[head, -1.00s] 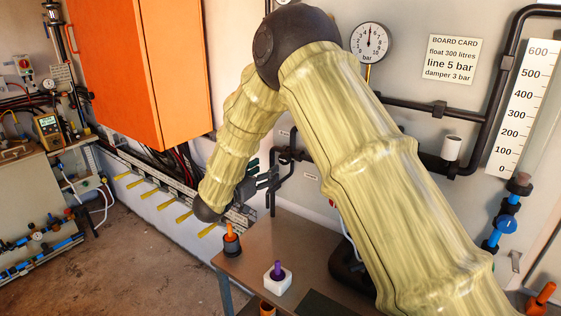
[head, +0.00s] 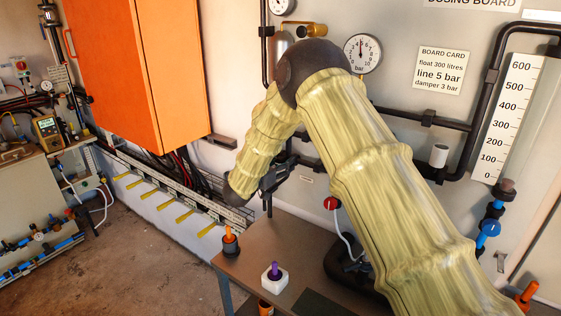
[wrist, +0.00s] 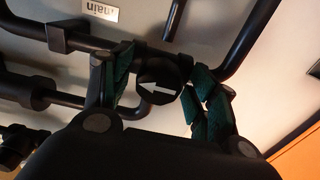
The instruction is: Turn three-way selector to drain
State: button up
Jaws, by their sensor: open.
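The three-way selector (wrist: 158,88) is a round black knob with a white arrow in the wrist view, set in black pipework. The arrow points left in that view. My gripper (wrist: 157,78) is open, with one green-padded finger on each side of the knob. I cannot tell whether the pads touch it. In the head view my gripper (head: 274,182) is small and dark in front of the wall panel, and the selector cannot be made out there.
A bench (head: 300,241) below holds an orange-handled item (head: 230,240) and a white block with a purple peg (head: 275,275). An orange cabinet (head: 140,70) is at the left. A gauge (head: 362,53) and black pipes are on the panel. Floor at lower left is clear.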

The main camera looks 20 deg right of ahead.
jog(key=shift+s+r, duration=0.15)
jog(key=c, duration=1)
